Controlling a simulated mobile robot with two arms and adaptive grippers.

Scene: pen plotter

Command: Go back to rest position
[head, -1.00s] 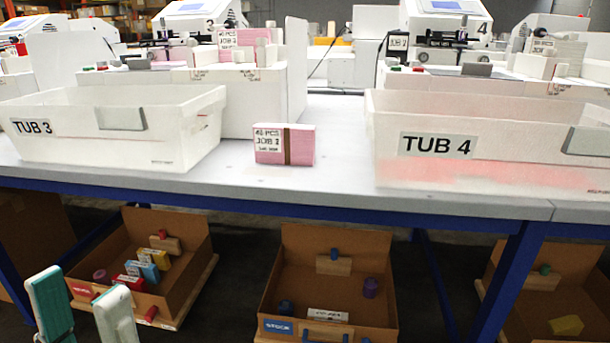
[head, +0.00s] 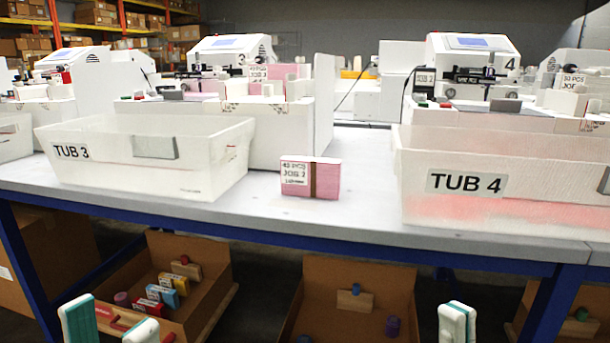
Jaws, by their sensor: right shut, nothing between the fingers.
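My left gripper (head: 110,322) is at the bottom left of the head view. Its two pale fingers with green pads stand apart and I see nothing held between them. My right gripper (head: 457,322) is at the bottom edge, right of centre, with its fingers together and empty. Both grippers appear in front of the table, lower in the picture than its front edge. The rest of both arms is out of view.
A grey table (head: 300,222) with a blue frame carries tub 3 (head: 105,175), tub 4 (head: 540,200), a pink job 2 pack (head: 328,182) and white machines behind. Beneath are a left cardboard box (head: 215,300) with small coloured items and a middle box (head: 385,285).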

